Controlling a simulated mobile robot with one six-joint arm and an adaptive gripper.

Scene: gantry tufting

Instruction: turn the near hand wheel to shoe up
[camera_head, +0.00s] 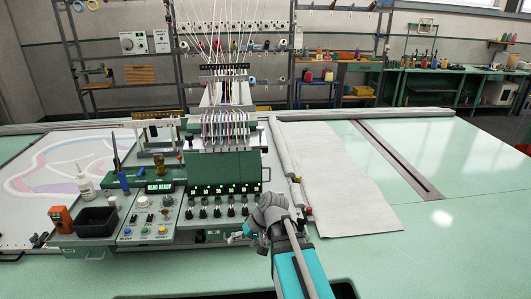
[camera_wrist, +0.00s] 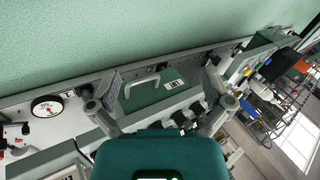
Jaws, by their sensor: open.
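My gripper (camera_head: 247,234) is at the front of the green tufting machine, just right of its knob panel. In the wrist view my gripper (camera_wrist: 158,106) is open, its two fingers spread wide with nothing between them. Past the fingers is a green cover with a grey bar handle (camera_wrist: 142,84) and small labels. I cannot make out the near hand wheel for certain in either view. My arm and wrist hide part of the machine's lower front.
A control box with a green display (camera_head: 160,187), several knobs (camera_head: 217,211) and a black tray (camera_head: 97,222) stand left of my gripper. A round gauge (camera_wrist: 47,106) is left in the wrist view.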

